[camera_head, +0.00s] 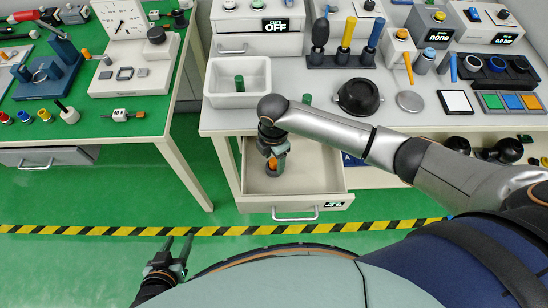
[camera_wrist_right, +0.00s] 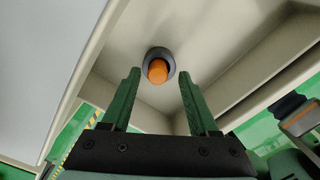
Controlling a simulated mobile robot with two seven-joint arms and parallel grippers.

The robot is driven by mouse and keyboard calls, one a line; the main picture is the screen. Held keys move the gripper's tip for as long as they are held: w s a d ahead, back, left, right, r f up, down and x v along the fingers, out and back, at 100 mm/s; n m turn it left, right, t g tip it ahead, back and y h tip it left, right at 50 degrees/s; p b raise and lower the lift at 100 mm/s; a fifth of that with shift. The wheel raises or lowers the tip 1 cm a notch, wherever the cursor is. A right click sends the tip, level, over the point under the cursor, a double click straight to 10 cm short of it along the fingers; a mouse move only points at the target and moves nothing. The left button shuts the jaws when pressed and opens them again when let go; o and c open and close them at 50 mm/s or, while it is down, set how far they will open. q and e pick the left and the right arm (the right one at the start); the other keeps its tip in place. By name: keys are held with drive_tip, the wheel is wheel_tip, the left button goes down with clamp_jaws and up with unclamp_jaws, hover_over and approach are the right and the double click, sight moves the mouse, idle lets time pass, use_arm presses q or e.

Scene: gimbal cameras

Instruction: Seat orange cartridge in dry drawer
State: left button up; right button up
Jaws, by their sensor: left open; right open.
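The drawer (camera_head: 310,185) below the right-hand bench is pulled open. The orange cartridge (camera_head: 272,163) is in it and also shows in the right wrist view (camera_wrist_right: 157,71), with its lower end inside or against a dark grey round socket (camera_wrist_right: 160,54). I cannot tell how deep it sits. My right gripper (camera_head: 271,150) points down into the drawer; its two green-looking fingers are open and apart from the cartridge, one to each side in the right wrist view. My left gripper (camera_head: 178,247) is open and empty over the floor, left of the drawer.
On the right-hand bench stand a white bin (camera_head: 238,99) with a green cylinder, a black round bowl (camera_head: 360,96) and a tool rack (camera_head: 342,60). My right arm passes over the bench's front edge. A green-topped table (camera_head: 140,105) stands left, with a floor gap between.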

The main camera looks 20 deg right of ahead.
sight(274, 162)
wheel_tip(274, 162, up, 12)
drive_tip(key=p, duration=0.1)
drive_tip(key=shift+f, duration=0.15)
idle(0.6)
